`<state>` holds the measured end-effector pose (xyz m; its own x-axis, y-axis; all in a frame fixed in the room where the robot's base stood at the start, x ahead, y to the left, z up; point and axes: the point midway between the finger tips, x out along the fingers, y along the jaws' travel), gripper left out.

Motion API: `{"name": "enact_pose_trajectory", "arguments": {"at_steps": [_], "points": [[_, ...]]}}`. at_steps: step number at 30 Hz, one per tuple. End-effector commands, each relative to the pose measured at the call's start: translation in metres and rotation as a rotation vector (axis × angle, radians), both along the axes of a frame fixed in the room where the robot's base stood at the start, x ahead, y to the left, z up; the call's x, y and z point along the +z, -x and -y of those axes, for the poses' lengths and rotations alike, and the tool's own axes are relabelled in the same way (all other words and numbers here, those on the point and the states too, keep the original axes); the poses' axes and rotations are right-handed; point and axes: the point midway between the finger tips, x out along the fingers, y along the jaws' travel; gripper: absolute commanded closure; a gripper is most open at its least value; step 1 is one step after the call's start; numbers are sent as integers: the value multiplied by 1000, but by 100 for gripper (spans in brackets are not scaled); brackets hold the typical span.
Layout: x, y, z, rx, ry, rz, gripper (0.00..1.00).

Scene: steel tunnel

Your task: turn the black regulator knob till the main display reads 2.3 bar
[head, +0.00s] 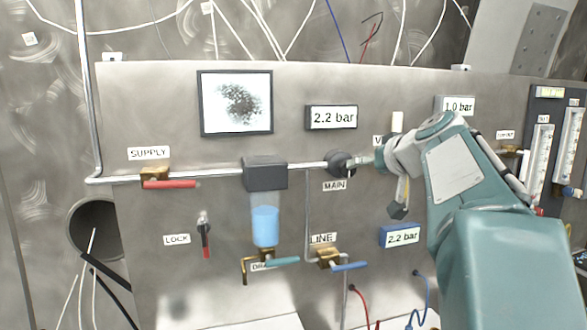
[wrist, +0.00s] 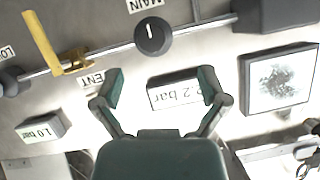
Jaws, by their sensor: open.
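The black regulator knob (head: 341,164) sits on the steel pipe above the MAIN label. The wrist view shows the knob (wrist: 152,36) upside down, with a white mark pointing towards that label. The main display (head: 331,118) above it reads 2.2 bar. In the wrist view this display (wrist: 172,95) shows between my fingers and is partly covered by one. My gripper (head: 367,160) is at the knob's right side in the head view. In the wrist view my gripper (wrist: 161,78) is open and empty, with the knob beyond its fingertips. Contact cannot be told.
A blue-framed display (head: 401,236) also reads 2.2 bar, and another display (head: 457,105) reads 1.0 bar. A filter bowl with blue liquid (head: 265,222) hangs left of the knob. A yellow lever (wrist: 42,40) stands out beside the knob. A red-handled supply valve (head: 168,184) is farther left.

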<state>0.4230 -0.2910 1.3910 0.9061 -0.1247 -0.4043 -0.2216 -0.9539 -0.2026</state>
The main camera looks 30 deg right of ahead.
Motion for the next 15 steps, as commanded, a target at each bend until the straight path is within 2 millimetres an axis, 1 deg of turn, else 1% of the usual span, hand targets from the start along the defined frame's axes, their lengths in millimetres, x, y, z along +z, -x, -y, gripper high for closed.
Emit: {"name": "enact_pose_trajectory", "arguments": {"at_steps": [1, 2, 5, 7, 15], "points": [[6, 1, 11, -11, 8, 16, 7], [8, 2, 14, -14, 12, 24, 7], [9, -2, 18, -14, 15, 30, 7], [6, -9, 18, -12, 14, 30, 7], [-14, -54, 24, -11, 14, 27, 7]]}}
